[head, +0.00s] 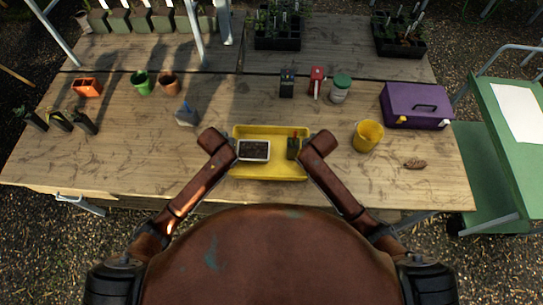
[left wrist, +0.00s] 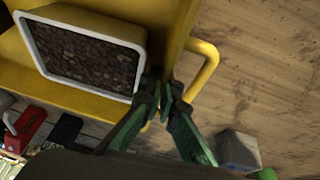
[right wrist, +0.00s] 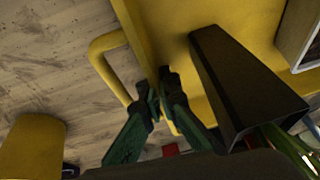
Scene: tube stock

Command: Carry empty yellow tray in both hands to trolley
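The yellow tray (head: 270,131) is at the front middle of the wooden table; I cannot tell whether it touches the table. It is not empty: a white-rimmed container of brown soil (head: 254,150) sits in its left half and a dark pot (head: 293,148) in its right. My left gripper (head: 235,139) is at the tray's left end; the left wrist view shows its fingers (left wrist: 163,98) closed at the end wall beside the loop handle. My right gripper (head: 309,138) is closed likewise at the right end wall (right wrist: 161,83). The green trolley (head: 520,162) stands right of the table.
A yellow pot (head: 368,135), a brown lump (head: 415,164) and a purple box (head: 416,105) lie right of the tray. A grey-blue block (head: 187,115) is to its left. A red can (head: 317,80) and green-lidded jar (head: 340,88) stand behind. White paper (head: 518,110) lies on the trolley top.

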